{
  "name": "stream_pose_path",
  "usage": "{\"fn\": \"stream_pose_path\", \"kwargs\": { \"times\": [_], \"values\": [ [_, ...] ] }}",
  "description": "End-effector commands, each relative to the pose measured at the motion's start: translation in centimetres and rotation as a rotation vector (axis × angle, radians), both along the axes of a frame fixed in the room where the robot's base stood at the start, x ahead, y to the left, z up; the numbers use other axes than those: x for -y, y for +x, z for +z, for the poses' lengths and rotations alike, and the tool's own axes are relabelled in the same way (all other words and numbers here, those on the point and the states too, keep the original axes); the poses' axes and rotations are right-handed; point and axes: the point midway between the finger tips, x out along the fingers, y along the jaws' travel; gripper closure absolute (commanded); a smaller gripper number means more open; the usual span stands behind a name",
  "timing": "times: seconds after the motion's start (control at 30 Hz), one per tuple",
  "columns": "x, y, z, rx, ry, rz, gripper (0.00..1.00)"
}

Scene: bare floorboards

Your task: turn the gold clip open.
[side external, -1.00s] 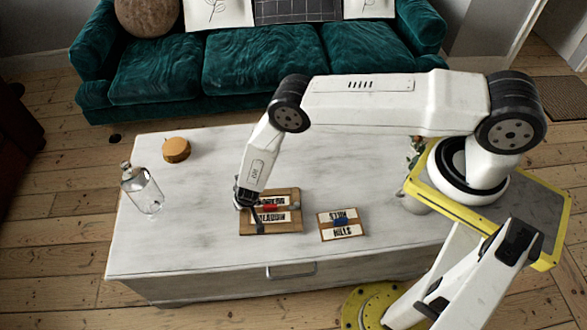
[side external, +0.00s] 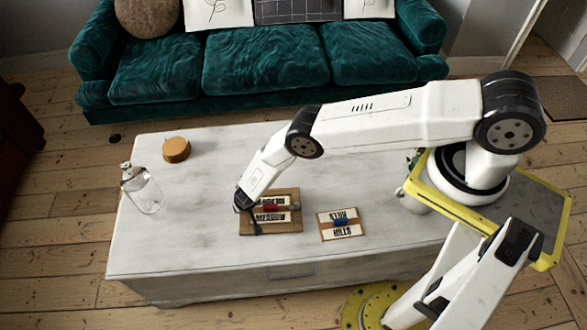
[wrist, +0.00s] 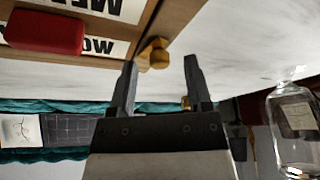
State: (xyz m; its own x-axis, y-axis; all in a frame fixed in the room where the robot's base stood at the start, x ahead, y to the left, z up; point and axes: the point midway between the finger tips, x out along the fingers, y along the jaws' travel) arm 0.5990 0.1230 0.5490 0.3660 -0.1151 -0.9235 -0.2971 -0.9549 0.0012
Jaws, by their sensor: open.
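The gold clip (wrist: 155,53) sits at the edge of a wooden board (wrist: 180,14) in the wrist view, a small knobbed yellow piece. My gripper (wrist: 160,68) is open, with its two dark fingers apart and nothing held. The clip shows between and just beyond the fingertips; I cannot tell whether they touch it. In the side view my gripper (side external: 246,205) is at the left edge of the board (side external: 290,231), tilted. The clip cannot be made out there, near the dark fingers. A red block (wrist: 45,32) lies across the board between white lettered labels.
A smaller board (side external: 341,239) with a blue piece (side external: 341,222) lies to the right. A glass bottle (side external: 142,190) and a round tan box (side external: 176,150) stand to the left on the pale table (side external: 180,245). A teal sofa (side external: 260,60) is behind. The table's left part is mostly clear.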

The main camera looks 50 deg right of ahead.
Motion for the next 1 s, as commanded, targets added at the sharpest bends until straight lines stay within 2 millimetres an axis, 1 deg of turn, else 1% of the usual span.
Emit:
{"fn": "stream_pose_path", "kwargs": {
  "times": [0.33,0.73,0.77,0.8,0.87,0.9,0.93,0.97,1.0],
  "values": [
    [0.15,0.27,-0.95,-0.002,0.002,-0.001,0.36],
    [0.13,0.34,-1.03,-0.001,0.002,0.001,0.36],
    [0.13,0.34,-1.02,-0.001,0.002,0.001,0.43],
    [0.12,0.34,-1.02,-0.001,0.002,0.001,0.55],
    [0.12,0.34,-1.02,-0.001,0.002,0.001,0.74],
    [0.12,0.34,-1.02,-0.001,0.002,0.001,0.87],
    [0.12,0.34,-1.02,-0.002,0.004,0.001,0.97],
    [0.11,0.34,-1.02,-0.001,0.003,0.001,1.0],
    [0.11,0.34,-1.02,-0.001,0.003,0.001,1.0]
  ]
}}
